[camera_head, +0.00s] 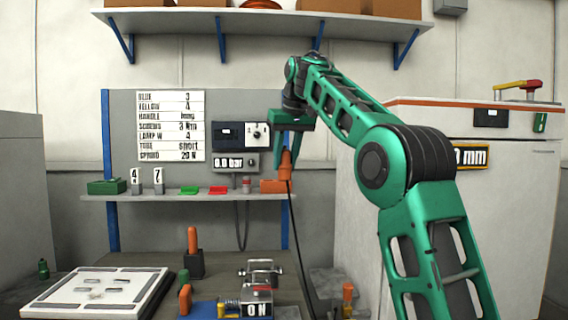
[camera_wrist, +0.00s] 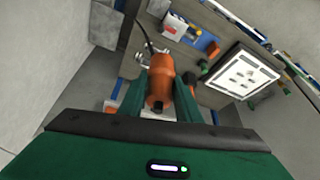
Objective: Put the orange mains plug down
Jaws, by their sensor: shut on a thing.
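The orange mains plug (camera_head: 286,166) is held between the fingers of my gripper (camera_head: 284,148), near the right end of the shelf. Its dark cable (camera_head: 299,240) hangs down towards the bench. In the wrist view the plug (camera_wrist: 161,72) sits between the two green fingers of my gripper (camera_wrist: 160,98), with the bench beyond it. I cannot tell from these views whether the plug touches the shelf edge.
The shelf (camera_head: 215,196) carries an orange block (camera_head: 273,186), a green box (camera_head: 106,187) and small coloured parts. Below, the bench (camera_head: 215,262) holds a white board (camera_head: 95,291), an orange-handled tool (camera_head: 193,240) and a metal clamp (camera_head: 262,272). A white cabinet (camera_head: 520,200) stands right.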

